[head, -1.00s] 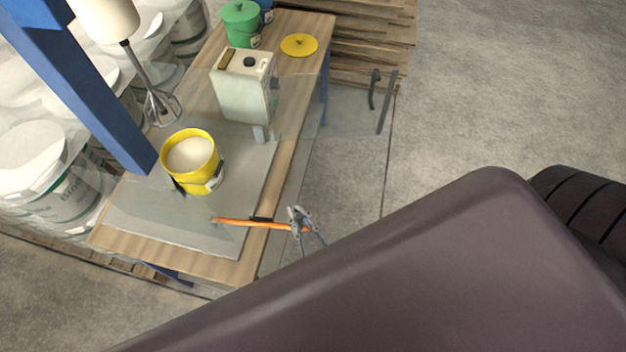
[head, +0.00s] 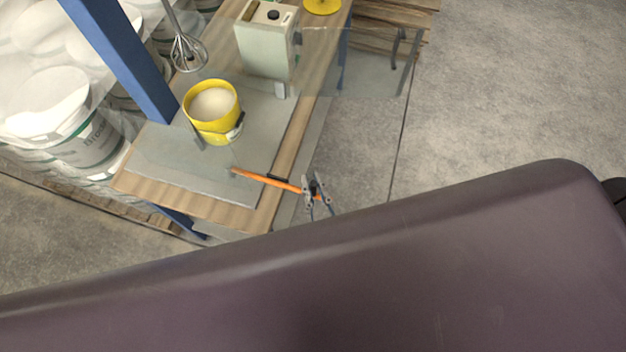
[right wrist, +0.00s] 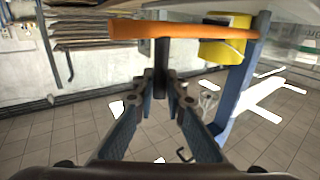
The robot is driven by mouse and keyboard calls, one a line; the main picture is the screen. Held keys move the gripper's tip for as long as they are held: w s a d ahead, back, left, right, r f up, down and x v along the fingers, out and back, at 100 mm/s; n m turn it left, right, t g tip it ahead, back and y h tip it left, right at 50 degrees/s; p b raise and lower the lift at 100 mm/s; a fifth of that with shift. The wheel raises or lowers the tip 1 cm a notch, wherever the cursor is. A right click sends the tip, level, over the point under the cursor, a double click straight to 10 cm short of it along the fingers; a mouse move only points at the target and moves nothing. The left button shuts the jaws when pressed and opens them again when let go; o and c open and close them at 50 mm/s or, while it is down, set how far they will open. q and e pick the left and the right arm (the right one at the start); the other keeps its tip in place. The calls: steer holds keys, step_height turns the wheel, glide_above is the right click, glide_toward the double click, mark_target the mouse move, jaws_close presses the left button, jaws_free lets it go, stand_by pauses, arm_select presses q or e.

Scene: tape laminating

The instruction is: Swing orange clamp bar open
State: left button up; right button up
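The orange clamp bar (head: 262,178) reaches from a grey plate (head: 190,185) on the table out past the table's right edge. A small dark piece sits on top of the bar. My right gripper (head: 316,187) is at the bar's outer end, off the table. In the right wrist view the orange bar (right wrist: 185,31) crosses above the fingers, and a dark upright handle (right wrist: 161,60) hangs from it down between the fingertips of my right gripper (right wrist: 161,88). The fingers look closed on this handle. My left gripper is not in view.
A yellow bucket (head: 212,108) with pale contents stands on the table behind the bar. A whitish canister (head: 266,48) is farther back, and a whisk mixer (head: 187,52) hangs at left. A blue post (head: 125,65) rises at left. The floor right of the table is clear.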

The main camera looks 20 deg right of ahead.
steer(key=shift+o, duration=1.3)
steer(key=shift+s+f, duration=0.1)
steer(key=shift+s, duration=0.15)
steer(key=shift+o, duration=0.7)
steer(key=shift+s+a, duration=0.1)
steer(key=shift+s, duration=0.05)
steer(key=s, duration=1.2)
steer(key=shift+w, duration=0.1)
